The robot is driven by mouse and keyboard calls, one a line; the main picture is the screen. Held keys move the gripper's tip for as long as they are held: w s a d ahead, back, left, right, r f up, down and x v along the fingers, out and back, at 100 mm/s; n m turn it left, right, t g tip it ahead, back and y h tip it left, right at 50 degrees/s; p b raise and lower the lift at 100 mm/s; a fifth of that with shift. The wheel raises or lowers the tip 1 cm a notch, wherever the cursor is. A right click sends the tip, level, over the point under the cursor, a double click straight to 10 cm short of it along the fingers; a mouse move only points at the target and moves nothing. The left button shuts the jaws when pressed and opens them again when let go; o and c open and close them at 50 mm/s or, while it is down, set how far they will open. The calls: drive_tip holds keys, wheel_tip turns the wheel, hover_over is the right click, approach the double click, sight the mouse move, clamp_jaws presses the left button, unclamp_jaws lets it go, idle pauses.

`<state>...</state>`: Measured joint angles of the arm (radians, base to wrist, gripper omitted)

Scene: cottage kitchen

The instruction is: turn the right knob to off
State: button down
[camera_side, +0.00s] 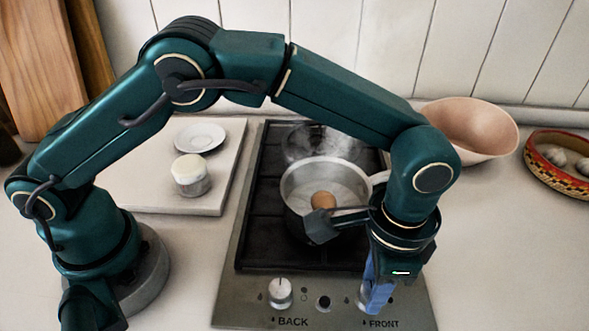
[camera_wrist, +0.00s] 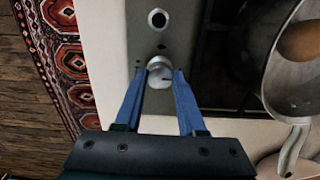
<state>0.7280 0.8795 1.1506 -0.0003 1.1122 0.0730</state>
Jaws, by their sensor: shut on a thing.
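The right knob (camera_wrist: 160,77), a round silver knob, sits on the hob's steel front panel (camera_side: 238,312) above the FRONT label. My gripper (camera_wrist: 160,72) has its two blue fingers shut on the knob, one on each side. In the side view my gripper (camera_side: 376,292) points down at the panel and hides most of the knob. A dark mark shows on the knob's face in the wrist view. The left knob (camera_side: 280,292), above the BACK label, stands free.
A steaming pot (camera_side: 297,200) with a brown egg (camera_side: 323,200) stands on the hob, close to my wrist. A black button (camera_side: 323,301) lies between the knobs. A pink bowl (camera_side: 470,130) and a patterned basket (camera_side: 540,168) stand right; a board (camera_side: 225,185) with a jar (camera_side: 191,178) lies left.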

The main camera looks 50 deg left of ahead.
drive_tip(key=c, duration=0.5)
unclamp_jaws()
drive_tip(key=shift+r, duration=0.1)
drive_tip(key=shift+r, duration=2.5)
